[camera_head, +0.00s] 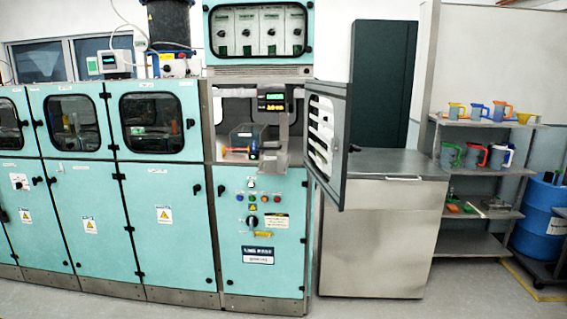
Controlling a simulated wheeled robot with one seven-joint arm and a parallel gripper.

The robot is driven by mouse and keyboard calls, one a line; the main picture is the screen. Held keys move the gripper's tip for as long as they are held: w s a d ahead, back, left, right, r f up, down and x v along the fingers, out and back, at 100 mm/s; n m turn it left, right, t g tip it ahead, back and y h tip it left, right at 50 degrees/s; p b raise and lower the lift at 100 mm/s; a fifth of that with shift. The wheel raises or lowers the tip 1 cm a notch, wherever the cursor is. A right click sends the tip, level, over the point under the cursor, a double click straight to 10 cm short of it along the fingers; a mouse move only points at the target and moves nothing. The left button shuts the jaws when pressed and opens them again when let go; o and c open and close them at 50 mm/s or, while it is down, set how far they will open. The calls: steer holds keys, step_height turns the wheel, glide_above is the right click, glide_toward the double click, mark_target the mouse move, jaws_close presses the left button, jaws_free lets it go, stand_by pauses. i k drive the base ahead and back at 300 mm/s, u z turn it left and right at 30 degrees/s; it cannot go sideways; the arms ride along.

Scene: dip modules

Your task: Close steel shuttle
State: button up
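A teal machine cabinet (262,240) stands in the middle, with an open compartment (235,107) above its button panel. A dark-framed door (341,145) with a window stands swung open on the compartment's right side, its face angled toward me. Inside the compartment are a clear box (247,135), a small display with lit digits (271,102) and some orange and blue items that are too small to make out. I cannot tell which part is called the steel shuttle; the open door is the only clearly open part.
A low steel cabinet (375,238) stands right of the open door, close to its edge. Steel shelves (470,217) with coloured jugs and a blue drum (541,215) are farther right. Closed teal cabinets (85,225) line the left. The grey floor in front is clear.

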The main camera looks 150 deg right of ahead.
mark_target(275, 162)
steer(key=z, duration=1.75)
steer(key=k, duration=0.1)
steer(key=z, duration=3.4)
steer(key=i, duration=1.05)
steer(key=u, duration=0.95)
steer(key=i, duration=1.3)
steer(key=z, duration=0.6)
